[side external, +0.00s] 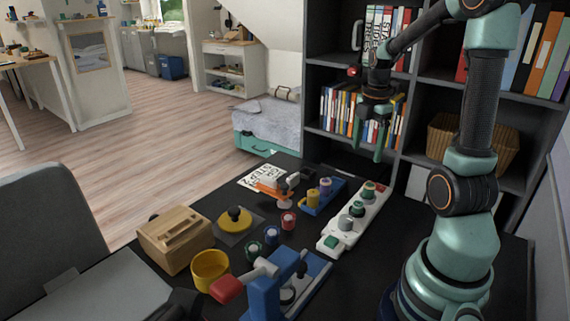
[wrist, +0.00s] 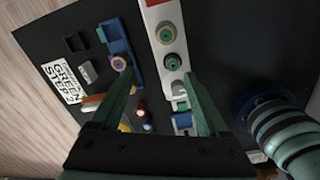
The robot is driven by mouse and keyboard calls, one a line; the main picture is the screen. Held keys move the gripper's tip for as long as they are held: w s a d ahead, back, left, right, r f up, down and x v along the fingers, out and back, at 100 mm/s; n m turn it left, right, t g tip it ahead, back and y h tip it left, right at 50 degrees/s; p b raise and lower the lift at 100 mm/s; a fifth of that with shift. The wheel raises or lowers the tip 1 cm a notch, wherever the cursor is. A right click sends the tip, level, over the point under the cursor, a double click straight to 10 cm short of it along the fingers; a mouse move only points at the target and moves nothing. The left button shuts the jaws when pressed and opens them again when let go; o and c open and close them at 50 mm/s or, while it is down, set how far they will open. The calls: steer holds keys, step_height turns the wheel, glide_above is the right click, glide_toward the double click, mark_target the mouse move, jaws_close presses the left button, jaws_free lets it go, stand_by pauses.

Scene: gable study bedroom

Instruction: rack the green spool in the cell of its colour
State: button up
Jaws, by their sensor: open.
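A long white rack (side external: 328,240) lies on the black table, with a green square patch (side external: 333,242) at its near end. Grey-green pieces (side external: 357,208) stand nearer along the rack. I cannot tell which green piece is the task's spool. My gripper (side external: 369,150) is open and empty, raised above the far end of the rack; its fingers (wrist: 160,95) spread in the wrist view.
A blue tray (side external: 308,210) with a yellow and a purple spool lies left of the rack. Small red (side external: 288,220) and blue (side external: 271,235) pieces, a yellow bowl (side external: 210,270), a wooden box (side external: 175,240) and a blue press-like device (side external: 285,285) occupy the table. A bookshelf (side external: 410,160) stands behind.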

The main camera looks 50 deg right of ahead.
mark_target(370, 185)
steer(key=shift+n, duration=0.9)
steer(key=d+f, duration=0.1)
steer(key=f, duration=0.1)
steer(key=s+f, duration=0.1)
steer(key=f, duration=0.2)
steer(key=s+d+f, duration=0.1)
steer(key=f, duration=0.2)
steer(key=shift+d+f, duration=0.15)
steer(key=shift+d, duration=0.2)
steer(key=shift+w+d+f, duration=0.15)
steer(key=shift+f, duration=1.2)
steer(key=shift+w+d+f, duration=0.1)
steer(key=shift+w+f, duration=0.05)
steer(key=shift+f, duration=1.2)
jaws_close()
